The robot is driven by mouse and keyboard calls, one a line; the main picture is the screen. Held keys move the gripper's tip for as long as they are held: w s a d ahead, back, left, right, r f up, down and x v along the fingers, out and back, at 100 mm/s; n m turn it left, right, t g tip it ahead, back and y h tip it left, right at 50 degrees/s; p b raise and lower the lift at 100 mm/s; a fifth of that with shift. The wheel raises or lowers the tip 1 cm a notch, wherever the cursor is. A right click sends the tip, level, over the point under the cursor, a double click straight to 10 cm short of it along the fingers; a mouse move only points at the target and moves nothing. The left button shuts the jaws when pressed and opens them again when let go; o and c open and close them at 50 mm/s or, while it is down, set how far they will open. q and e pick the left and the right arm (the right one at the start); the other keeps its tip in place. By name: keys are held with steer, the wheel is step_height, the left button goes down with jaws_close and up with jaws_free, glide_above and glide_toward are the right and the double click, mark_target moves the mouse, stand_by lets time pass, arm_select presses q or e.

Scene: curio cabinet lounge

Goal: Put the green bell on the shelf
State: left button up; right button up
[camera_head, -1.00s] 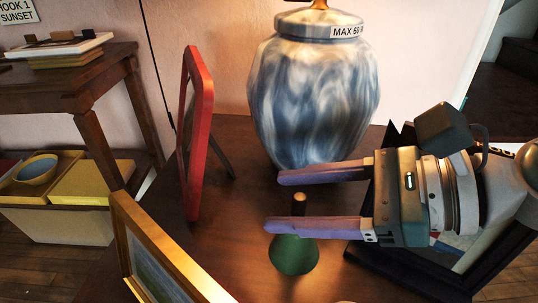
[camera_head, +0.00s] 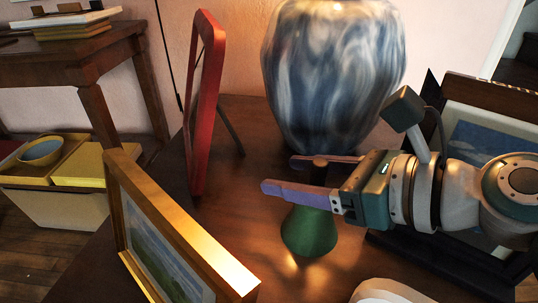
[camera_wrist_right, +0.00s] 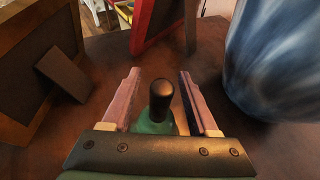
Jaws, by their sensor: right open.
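The green bell (camera_head: 309,235) stands upright on the dark wooden table (camera_head: 236,185), its dark handle up. In the right wrist view the bell's handle (camera_wrist_right: 161,98) rises between the two open fingers, with a gap on each side. My right gripper (camera_head: 282,176) is open around the handle, its purple fingers pointing left in the head view. The right gripper also shows in the right wrist view (camera_wrist_right: 160,95). The bell's lower body is mostly hidden behind the gripper in the wrist view. My left gripper is not in view. I cannot tell which surface is the shelf.
A blue and white jar (camera_head: 333,75) stands close behind the gripper. A red frame (camera_head: 205,105) stands to the left, and a gold frame (camera_head: 180,225) at the front left. A dark frame (camera_head: 445,262) stands on the right. A side table (camera_head: 75,65) is at the far left.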

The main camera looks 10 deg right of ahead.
steer(key=shift+c, duration=0.2)
jaws_close()
stand_by(0.3)
stand_by(0.9)
